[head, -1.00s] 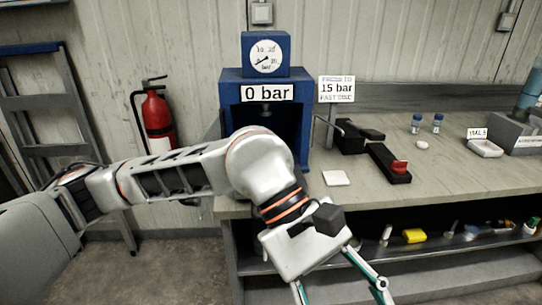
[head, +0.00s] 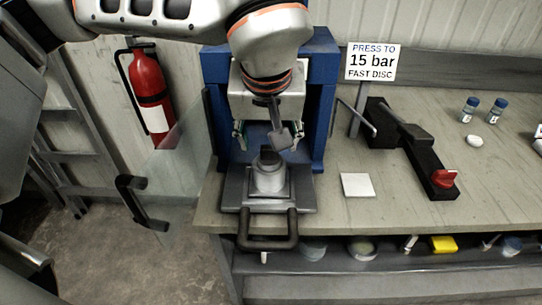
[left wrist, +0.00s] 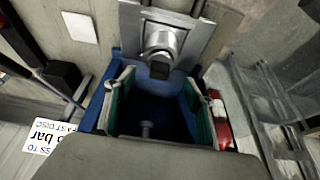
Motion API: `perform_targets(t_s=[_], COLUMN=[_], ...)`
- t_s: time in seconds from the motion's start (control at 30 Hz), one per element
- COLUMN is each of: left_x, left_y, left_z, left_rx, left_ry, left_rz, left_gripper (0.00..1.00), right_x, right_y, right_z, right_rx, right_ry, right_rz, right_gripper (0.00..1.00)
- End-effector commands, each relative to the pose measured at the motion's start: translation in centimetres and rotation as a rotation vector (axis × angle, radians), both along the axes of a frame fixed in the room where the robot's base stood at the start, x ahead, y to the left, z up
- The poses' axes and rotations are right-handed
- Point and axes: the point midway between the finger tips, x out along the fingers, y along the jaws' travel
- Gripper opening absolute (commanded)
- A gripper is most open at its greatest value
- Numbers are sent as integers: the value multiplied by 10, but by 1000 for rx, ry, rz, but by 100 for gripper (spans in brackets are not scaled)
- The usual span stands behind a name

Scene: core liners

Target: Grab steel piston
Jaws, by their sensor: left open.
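A short steel cylinder (head: 268,178), which looks like the steel piston, stands upright on a grey slide-out tray (head: 232,188) at the front of the blue press (head: 322,90). A dark opening or ring shows at its top. In the left wrist view the cylinder (left wrist: 162,44) lies beyond the fingertips, roughly centred between them. My left gripper (head: 268,137) is open, its teal fingers spread wide in the press mouth, just behind and above the cylinder. The gripper also shows in the left wrist view (left wrist: 158,92) with nothing between its fingers. My right gripper is out of view.
A clear door (head: 178,150) with a black handle (head: 140,202) stands open at the left of the press. A black loop handle (head: 268,242) juts from the tray front. A white square (head: 357,185) and a black tool with a red knob (head: 445,178) lie to the right.

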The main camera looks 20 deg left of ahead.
Motion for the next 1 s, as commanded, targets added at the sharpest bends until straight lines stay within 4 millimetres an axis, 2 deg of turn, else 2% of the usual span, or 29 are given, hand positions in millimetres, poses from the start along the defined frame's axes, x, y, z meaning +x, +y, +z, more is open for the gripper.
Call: perform_targets(t_s=[0.4,0.73,0.77,0.93,0.97,1.0], left_x=[20,23,23,23,23,24], left_y=[6,7,7,7,7,7], left_z=[-45,-51,-51,-51,-51,-50], left_rx=[-2,-1,-1,-2,-2,-3], left_ry=[5,2,2,2,2,0], left_rz=[1,0,0,1,1,0], left_gripper=[54,54,49,5,0,0], right_x=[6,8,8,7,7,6], right_y=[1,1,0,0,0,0], right_z=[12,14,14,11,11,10], right_rx=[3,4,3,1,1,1], right_ry=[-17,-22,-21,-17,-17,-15], right_rz=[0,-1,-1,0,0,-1], right_gripper=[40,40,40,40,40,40])
